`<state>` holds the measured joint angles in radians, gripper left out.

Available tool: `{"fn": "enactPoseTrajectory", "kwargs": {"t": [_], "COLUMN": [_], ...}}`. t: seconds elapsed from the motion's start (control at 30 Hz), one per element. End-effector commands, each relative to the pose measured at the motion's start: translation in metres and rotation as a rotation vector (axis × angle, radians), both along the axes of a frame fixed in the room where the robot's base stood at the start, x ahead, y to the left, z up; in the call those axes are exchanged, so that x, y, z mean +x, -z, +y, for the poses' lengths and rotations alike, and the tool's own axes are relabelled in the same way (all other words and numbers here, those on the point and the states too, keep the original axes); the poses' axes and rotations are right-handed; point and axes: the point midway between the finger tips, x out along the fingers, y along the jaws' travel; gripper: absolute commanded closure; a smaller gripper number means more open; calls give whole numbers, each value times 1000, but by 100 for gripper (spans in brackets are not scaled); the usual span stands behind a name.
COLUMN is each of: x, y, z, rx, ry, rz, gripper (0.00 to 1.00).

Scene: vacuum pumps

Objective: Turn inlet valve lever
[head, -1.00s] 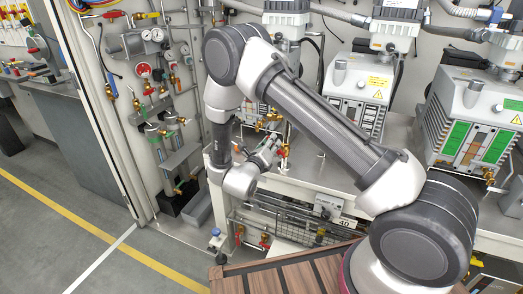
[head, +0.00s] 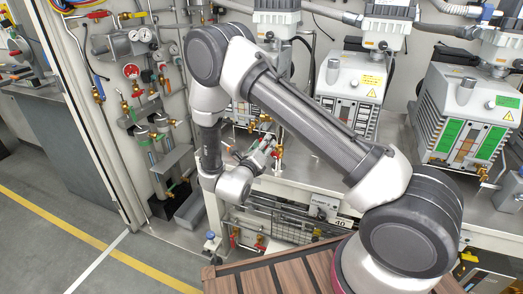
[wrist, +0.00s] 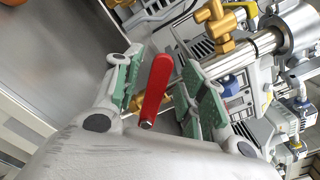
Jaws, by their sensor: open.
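A red lever (wrist: 156,88) stands between the two fingers of my gripper in the wrist view. My gripper (wrist: 166,82) is open, with a green-padded finger on each side of the lever. A gap shows between the lever and the left finger; the right finger is closer, and I cannot tell whether it touches. A brass valve fitting (wrist: 217,22) on a metal pipe is just beyond the right finger.
White vacuum pumps (head: 349,88) stand along the bench behind my arm. A panel with gauges (head: 131,71) and pipes is at the left. A brown slatted surface (head: 268,272) is at the front. Grey floor (head: 60,240) is open at the left.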

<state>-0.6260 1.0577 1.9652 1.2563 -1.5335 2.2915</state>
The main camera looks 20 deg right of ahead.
Motion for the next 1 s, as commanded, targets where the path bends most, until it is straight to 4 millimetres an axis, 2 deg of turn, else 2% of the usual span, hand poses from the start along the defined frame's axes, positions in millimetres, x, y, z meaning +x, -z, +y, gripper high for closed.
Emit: {"fn": "enactPoseTrajectory", "kwargs": {"t": [0.4, 0.77, 1.0], "x": [-13, -14, -32], "y": [0, 0, 0], "z": [9, 11, 24], "rx": [0, 0, -1], "ry": [-1, -1, -2], "rz": [-1, -1, 0], "gripper": [59, 59, 59]}}
